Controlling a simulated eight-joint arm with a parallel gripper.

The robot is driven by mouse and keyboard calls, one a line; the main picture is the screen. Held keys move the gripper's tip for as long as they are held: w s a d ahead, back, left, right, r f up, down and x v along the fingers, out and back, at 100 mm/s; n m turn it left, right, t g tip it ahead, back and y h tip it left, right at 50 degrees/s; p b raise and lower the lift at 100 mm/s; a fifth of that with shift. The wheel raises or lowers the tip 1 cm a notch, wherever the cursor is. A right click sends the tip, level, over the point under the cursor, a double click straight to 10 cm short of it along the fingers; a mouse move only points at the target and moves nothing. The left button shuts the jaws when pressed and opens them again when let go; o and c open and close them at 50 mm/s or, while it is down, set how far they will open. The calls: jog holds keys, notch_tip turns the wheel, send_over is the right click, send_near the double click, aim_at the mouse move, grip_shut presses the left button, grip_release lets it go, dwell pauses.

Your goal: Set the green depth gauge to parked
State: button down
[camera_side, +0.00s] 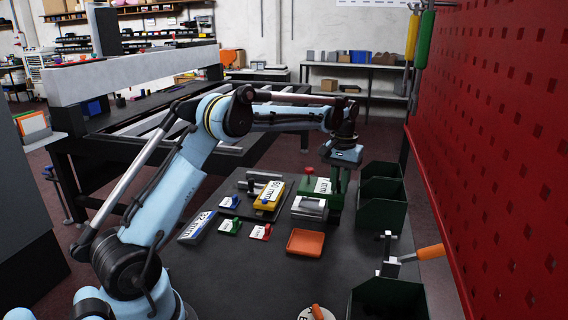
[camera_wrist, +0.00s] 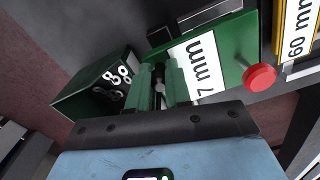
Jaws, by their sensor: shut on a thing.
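The green depth gauge (camera_side: 321,186) is a green block with a white "mm" label and a red knob (camera_side: 309,170). It stands at the back right of the dark table. In the wrist view its green body (camera_wrist: 235,38) and red knob (camera_wrist: 260,77) lie just beyond my fingers. My gripper (camera_side: 339,190) points down at the gauge's right end. Its green fingers (camera_wrist: 160,88) are closed around a small grey part between them. That part seems to belong to the gauge, but the fingers hide most of it. The gauge's slide setting cannot be read.
A yellow "60 mm" gauge (camera_side: 270,196) and a blue gauge (camera_side: 197,227) stand left. Small blue, green and red tagged blocks (camera_side: 230,226) lie between. A grey metal block (camera_side: 309,208) and orange tray (camera_side: 305,243) are in front. Green bins (camera_side: 382,217) and an orange-handled clamp (camera_side: 430,252) stand right.

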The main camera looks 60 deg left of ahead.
jog(key=shift+w+a, duration=1.2)
jog(key=c, duration=1.1)
grip_release()
jog(key=shift+o, duration=0.2)
notch_tip(320, 180, up, 8)
jog(key=shift+f, duration=0.25)
